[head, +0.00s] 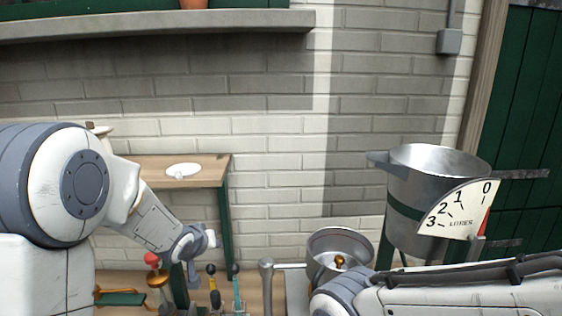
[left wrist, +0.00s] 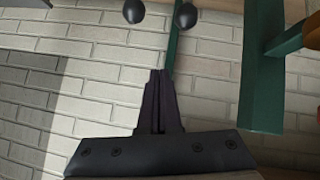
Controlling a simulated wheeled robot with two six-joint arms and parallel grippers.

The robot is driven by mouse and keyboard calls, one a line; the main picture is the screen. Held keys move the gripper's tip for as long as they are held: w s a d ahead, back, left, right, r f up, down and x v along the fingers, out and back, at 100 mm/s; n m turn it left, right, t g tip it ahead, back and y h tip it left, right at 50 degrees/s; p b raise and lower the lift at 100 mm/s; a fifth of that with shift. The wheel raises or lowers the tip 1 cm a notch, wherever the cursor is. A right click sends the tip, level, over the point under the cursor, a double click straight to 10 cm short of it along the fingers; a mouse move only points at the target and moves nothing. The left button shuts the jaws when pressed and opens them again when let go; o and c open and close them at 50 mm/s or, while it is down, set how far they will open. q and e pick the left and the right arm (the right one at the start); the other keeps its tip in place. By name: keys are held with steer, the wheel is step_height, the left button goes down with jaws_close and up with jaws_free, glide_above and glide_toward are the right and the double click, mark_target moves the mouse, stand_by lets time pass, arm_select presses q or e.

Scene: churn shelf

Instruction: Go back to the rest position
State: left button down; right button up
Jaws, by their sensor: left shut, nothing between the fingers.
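My left arm comes in from the left of the head view and ends in its wrist section beside the wooden shelf. In the left wrist view my left gripper (left wrist: 158,76) shows its two dark fingers together, with nothing between them. It points toward the pale brick wall (left wrist: 100,70).
A wooden shelf (head: 205,172) with a white dish (head: 183,169) stands by the wall. A metal pot (head: 341,242) and a large metal vessel (head: 432,160) with a litres dial (head: 458,212) stand right. A window ledge (head: 150,24) juts out above.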

arm_select(q)
steer(key=s+f+m+g+y, duration=0.1)
steer(key=s+f+g, duration=0.25)
steer(key=s, duration=0.85)
steer(key=s+f+m+g, duration=0.1)
steer(key=s+f+g, duration=0.25)
steer(key=s, duration=0.85)
steer(key=s+d+r+m+g, duration=0.1)
steer(key=s+d+r+m, duration=0.2)
steer(key=s+d, duration=0.3)
steer(key=s+d+r+m+g, duration=0.2)
steer(key=s+d+r+m, duration=0.1)
steer(key=s+d, duration=0.3)
steer(key=shift+s+d+r+m+h, duration=0.25)
steer(key=shift+s+m+h, duration=0.15)
steer(key=shift+s+m, duration=0.3)
